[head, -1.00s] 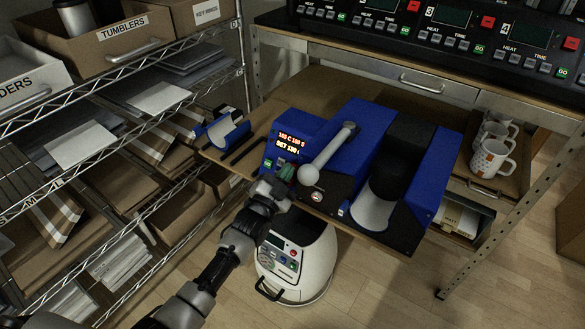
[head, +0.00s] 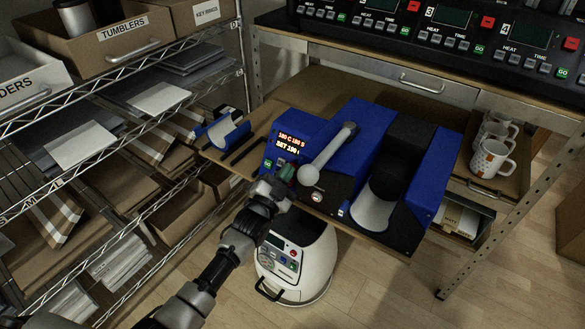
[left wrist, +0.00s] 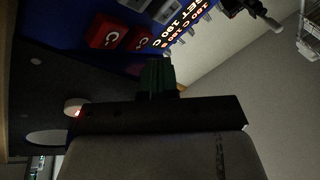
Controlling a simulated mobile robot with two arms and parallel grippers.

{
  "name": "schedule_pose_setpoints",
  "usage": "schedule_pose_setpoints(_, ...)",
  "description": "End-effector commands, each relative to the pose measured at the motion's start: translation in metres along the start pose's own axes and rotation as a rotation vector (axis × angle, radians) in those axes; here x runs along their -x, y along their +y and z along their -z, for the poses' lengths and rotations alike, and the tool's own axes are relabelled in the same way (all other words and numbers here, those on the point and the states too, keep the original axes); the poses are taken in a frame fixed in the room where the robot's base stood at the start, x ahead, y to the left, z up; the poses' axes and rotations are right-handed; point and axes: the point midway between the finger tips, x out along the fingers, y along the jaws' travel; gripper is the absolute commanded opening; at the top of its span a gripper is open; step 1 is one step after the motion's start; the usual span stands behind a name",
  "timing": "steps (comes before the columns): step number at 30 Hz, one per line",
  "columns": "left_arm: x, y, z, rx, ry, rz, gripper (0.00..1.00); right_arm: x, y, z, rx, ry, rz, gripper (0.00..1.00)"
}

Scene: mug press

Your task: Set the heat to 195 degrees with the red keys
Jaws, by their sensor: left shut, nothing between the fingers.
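The blue mug press (head: 355,135) stands on the wooden shelf board. Its lit display (head: 290,141) also shows in the left wrist view (left wrist: 183,28), rotated; its lower line seems to read SET 190 C, and the upper line appears to show 180 C. Two red keys show in the left wrist view, one on the left (left wrist: 106,32) and one on the right (left wrist: 136,39). My left gripper (head: 284,177) is shut and empty in front of the key panel. In the left wrist view its dark fingertips (left wrist: 156,74) are just below the right red key; contact cannot be told. My right gripper is out of view.
A white rounded machine (head: 297,265) stands below the shelf edge. A wire rack (head: 120,190) with boxes is close on the left. White mugs (head: 491,157) stand on the right. The blue cradle (head: 223,132) lies left of the press.

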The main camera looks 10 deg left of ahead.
Motion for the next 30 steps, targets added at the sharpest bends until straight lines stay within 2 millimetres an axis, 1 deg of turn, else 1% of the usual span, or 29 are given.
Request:
schedule_pose_setpoints(13, -0.0001, 0.0002, -0.0002, 0.0, 0.0, 0.0, 0.0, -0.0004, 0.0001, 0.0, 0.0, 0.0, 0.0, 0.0)
schedule_pose_setpoints(21, -0.0053, 0.0047, -0.0045, 0.001, 0.0, 0.0, 0.0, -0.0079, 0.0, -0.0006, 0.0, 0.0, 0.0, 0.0)
schedule_pose_setpoints(30, -0.0061, 0.0041, -0.004, 0.0, 0.0, 0.0, 0.0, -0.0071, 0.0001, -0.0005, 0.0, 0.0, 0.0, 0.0)
